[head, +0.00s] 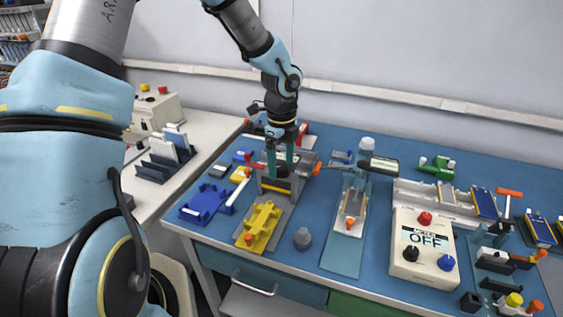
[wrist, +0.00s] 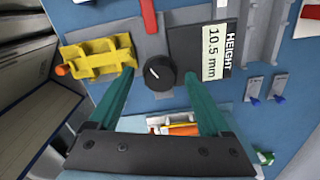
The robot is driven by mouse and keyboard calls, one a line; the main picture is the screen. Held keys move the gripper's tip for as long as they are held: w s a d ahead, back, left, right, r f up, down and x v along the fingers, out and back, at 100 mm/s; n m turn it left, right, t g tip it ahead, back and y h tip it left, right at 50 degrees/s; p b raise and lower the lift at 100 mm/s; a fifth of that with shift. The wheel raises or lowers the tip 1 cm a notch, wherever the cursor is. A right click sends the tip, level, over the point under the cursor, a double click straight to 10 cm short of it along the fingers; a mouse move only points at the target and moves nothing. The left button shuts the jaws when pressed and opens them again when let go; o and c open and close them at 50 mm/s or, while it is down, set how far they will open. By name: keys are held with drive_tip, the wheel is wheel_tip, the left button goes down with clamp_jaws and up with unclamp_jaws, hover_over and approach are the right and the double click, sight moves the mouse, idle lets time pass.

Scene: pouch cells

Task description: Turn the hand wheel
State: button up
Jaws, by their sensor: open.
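The hand wheel (wrist: 158,73) is a round black knob with a white mark, set on a grey plate in the wrist view. In the head view it shows as a small dark disc (head: 283,173) on the grey press-like station. My gripper (wrist: 159,77) has its two teal fingers apart, one on each side of the wheel in the picture. Nothing is held. In the head view my gripper (head: 281,170) points down at the wheel. I cannot tell whether the fingers touch it or are still above it.
A black block with a "HEIGHT 10.5 mm" label (wrist: 214,55) stands right beside the wheel. A yellow fixture (wrist: 95,60) lies to its left and a red bar (wrist: 149,16) above. A meter reading OFF (head: 424,245) and several fixtures fill the blue bench's right side.

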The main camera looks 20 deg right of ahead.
clamp_jaws()
idle(0.6)
drive_tip(key=n+b, duration=0.1)
drive_tip(key=n, duration=0.4)
drive_tip(key=shift+n, duration=0.4)
drive_tip(key=n+b, duration=0.2)
drive_tip(key=n, duration=0.4)
drive_tip(key=n+b, duration=0.1)
drive_tip(key=n, duration=0.4)
drive_tip(key=shift+n+b, duration=0.3)
drive_tip(key=n, duration=0.6)
drive_tip(key=shift+b, duration=0.3)
